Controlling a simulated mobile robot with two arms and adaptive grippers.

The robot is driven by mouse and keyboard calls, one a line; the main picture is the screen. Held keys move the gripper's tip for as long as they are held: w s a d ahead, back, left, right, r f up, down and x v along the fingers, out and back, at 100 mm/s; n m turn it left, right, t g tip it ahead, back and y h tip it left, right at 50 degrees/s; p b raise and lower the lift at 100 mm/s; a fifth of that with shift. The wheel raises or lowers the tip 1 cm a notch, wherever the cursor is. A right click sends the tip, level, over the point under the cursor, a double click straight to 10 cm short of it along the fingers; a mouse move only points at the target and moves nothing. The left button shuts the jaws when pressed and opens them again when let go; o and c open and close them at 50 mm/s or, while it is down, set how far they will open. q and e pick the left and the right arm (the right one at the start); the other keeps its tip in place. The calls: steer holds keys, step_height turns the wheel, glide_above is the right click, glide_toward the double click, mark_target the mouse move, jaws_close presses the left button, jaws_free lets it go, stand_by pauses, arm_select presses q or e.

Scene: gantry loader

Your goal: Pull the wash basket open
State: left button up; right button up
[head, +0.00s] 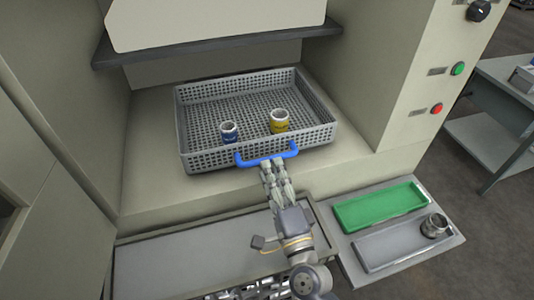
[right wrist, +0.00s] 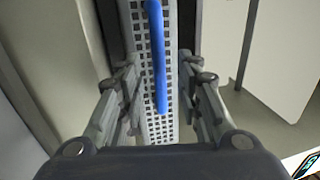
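The wash basket (head: 188,138) is a grey perforated tray inside the machine's opening. It holds a blue-banded metal part (head: 229,132) and a yellow-banded one (head: 279,121). Its blue bar handle (head: 283,154) is on the front wall. My right gripper (head: 271,166) is at the handle, reaching in from the front. In the right wrist view, the handle (right wrist: 157,50) runs between the two spread fingers, with a gap on each side. The perforated front wall (right wrist: 144,42) shows behind it. My right gripper is open there, not closed on the bar. My left gripper is not in view.
A raised panel with a dark lower edge (head: 215,50) hangs above the basket. A side shelf at front right bears a green tray (head: 380,207) and a grey tray (head: 390,245) with a metal part (head: 434,226). The pale ledge before the basket is clear.

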mark_target(267, 158)
steer(key=x, duration=0.4)
steer(key=shift+w+a+p, duration=0.1)
steer(key=shift+w+p, duration=0.3)
steer(key=shift+c, duration=0.4)
jaws_close()
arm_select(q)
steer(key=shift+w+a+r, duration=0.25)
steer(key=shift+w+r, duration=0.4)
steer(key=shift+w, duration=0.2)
arm_select(e)
steer(key=shift+s, duration=0.1)
